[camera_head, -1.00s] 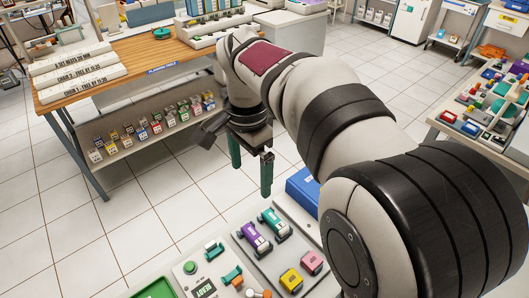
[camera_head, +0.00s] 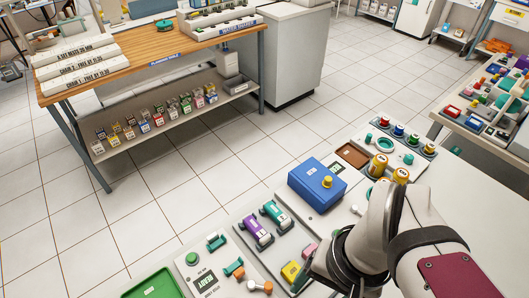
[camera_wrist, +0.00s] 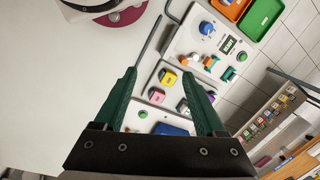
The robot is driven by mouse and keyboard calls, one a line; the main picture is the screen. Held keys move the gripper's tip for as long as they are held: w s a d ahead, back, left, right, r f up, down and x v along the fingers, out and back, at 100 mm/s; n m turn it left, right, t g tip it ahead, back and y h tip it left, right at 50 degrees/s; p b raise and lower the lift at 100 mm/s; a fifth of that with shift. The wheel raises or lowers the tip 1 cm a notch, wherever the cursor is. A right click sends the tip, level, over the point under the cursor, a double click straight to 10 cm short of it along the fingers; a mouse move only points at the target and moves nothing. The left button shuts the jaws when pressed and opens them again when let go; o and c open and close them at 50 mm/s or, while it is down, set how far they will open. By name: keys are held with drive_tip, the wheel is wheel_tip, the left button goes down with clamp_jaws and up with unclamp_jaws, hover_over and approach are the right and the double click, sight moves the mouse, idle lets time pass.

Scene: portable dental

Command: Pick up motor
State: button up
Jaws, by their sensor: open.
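No label marks the motor, and I cannot tell which part it is. A grey tray holds a purple unit (camera_head: 256,232), a teal unit (camera_head: 275,215), a yellow block (camera_head: 291,271) and a pink block (camera_head: 309,251) partly hidden by my arm. My gripper (camera_wrist: 159,72) is open and empty, apparently above the tray. Its fingertips are hidden in the head view.
A blue box (camera_head: 318,183) with a yellow knob stands behind the tray. A white control panel (camera_wrist: 206,50) with knobs lies beside it. A green tray (camera_head: 155,284) is at the front left. A wooden bench (camera_head: 150,52) with a loaded lower shelf stands across the aisle.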

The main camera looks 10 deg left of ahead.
drive_tip(key=w+a+n+h, duration=0.1)
drive_tip(key=w+a+n, duration=0.15)
drive_tip(key=w, duration=0.35)
drive_tip(key=w+a+n, duration=0.2)
drive_tip(key=w+n, duration=0.2)
drive_tip(key=w, duration=0.2)
drive_tip(key=n, duration=0.7)
hover_over(256, 227)
wheel_tip(256, 227, down, 3)
drive_tip(key=shift+h, duration=0.3)
wheel_tip(256, 227, down, 16)
clamp_jaws()
